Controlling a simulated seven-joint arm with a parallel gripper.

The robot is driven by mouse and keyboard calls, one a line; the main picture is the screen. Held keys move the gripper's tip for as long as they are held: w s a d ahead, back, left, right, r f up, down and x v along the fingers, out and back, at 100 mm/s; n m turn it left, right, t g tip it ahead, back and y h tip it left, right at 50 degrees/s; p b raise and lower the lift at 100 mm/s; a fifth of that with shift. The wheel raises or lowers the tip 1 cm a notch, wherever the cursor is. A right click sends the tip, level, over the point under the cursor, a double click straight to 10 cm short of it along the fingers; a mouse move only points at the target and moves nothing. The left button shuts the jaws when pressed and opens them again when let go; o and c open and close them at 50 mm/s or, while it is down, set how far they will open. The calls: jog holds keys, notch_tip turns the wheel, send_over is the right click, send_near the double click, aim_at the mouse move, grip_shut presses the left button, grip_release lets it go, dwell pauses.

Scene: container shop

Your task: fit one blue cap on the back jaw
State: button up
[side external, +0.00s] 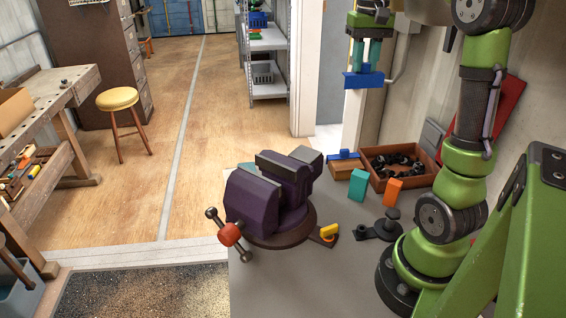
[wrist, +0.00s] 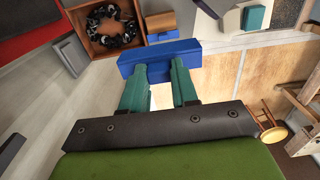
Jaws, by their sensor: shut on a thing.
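My gripper (side external: 368,60) is high above the bench in the side external view, its teal fingers shut on a blue cap (side external: 363,80). In the wrist view, the fingers (wrist: 160,85) hold this long blue cap (wrist: 160,57) crosswise at their tips. The purple vise (side external: 262,200) stands on the bench, lower and to the left of my gripper, well apart from the held cap. Its jaw tops (side external: 282,165) look grey, with no blue on them in the side external view. A second blue cap (side external: 345,154) rests on a wooden block by the crate.
A wooden crate (side external: 376,180) with black parts stands at the back right. A teal block (side external: 358,185), an orange block (side external: 393,191) and a dark knobbed part (side external: 380,231) stand between vise and arm. A yellow piece (side external: 329,230) lies beside the vise. A white post (side external: 306,70) rises behind.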

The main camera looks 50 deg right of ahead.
jog(key=w+a+m, duration=0.4)
jog(key=a, duration=0.8)
jog(key=w+a+m, duration=0.3)
jog(key=a+m, duration=0.2)
jog(key=a, duration=0.7)
jog(key=shift+w+a+f, duration=0.1)
jog(key=shift+a+f, duration=0.05)
jog(key=shift+f, duration=1.45)
jog(key=shift+w+a+f, duration=0.1)
jog(key=shift+a+f, duration=0.1)
jog(key=shift+f, duration=1.35)
jog(key=shift+a+f, duration=0.15)
jog(key=shift+f, duration=1.45)
jog(key=shift+f, duration=1.8)
jog(key=shift+d, duration=0.15)
jog(key=shift+f, duration=0.1)
jog(key=o, duration=1)
